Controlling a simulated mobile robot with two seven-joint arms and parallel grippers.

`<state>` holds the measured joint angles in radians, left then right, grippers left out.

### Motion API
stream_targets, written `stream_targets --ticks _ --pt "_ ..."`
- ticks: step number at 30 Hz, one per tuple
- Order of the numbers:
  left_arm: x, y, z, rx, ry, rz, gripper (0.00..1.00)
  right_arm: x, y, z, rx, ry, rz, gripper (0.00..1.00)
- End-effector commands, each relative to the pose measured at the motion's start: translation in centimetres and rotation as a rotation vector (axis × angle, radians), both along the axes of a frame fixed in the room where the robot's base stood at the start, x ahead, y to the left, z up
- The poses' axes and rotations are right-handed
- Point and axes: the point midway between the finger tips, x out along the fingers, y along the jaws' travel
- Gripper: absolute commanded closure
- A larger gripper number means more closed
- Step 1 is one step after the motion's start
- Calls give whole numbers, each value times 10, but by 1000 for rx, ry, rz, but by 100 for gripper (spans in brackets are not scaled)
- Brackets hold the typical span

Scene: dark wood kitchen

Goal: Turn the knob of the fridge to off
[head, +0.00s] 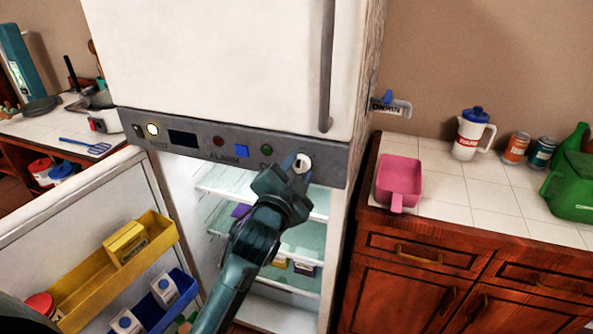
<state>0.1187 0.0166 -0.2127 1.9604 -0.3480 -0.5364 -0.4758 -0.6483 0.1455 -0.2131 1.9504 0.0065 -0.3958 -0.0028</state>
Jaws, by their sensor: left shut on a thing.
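The fridge (220,60) stands in the middle of the head view, with a grey control panel (345,165) across it under the closed upper door. The round white knob (303,162) is at the right end of the panel. My left gripper (296,166) reaches up from below and is shut on the knob. Its fingers and wrist cover part of the knob, so its pointer and any off mark cannot be read. My right gripper is not in view.
The lower fridge door (40,235) hangs open at left, with a yellow bin (90,290) and a blue bin on it. Lit shelves (225,182) are behind my arm. A tiled counter (450,190) at right holds a pink scoop (399,180) and a white jug (470,137).

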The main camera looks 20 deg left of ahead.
Motion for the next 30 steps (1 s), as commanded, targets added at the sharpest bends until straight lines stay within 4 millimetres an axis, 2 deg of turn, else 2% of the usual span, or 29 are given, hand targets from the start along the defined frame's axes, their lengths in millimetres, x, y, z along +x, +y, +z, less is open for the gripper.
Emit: stream_targets --ticks 19,20,27,30 --pt "0 0 0 -53 2 0 89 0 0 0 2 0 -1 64" --pt "0 0 0 -53 2 0 65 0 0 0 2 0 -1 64" --pt "0 0 0 -51 2 0 45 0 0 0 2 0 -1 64" --pt "0 0 0 -51 2 0 45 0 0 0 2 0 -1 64"
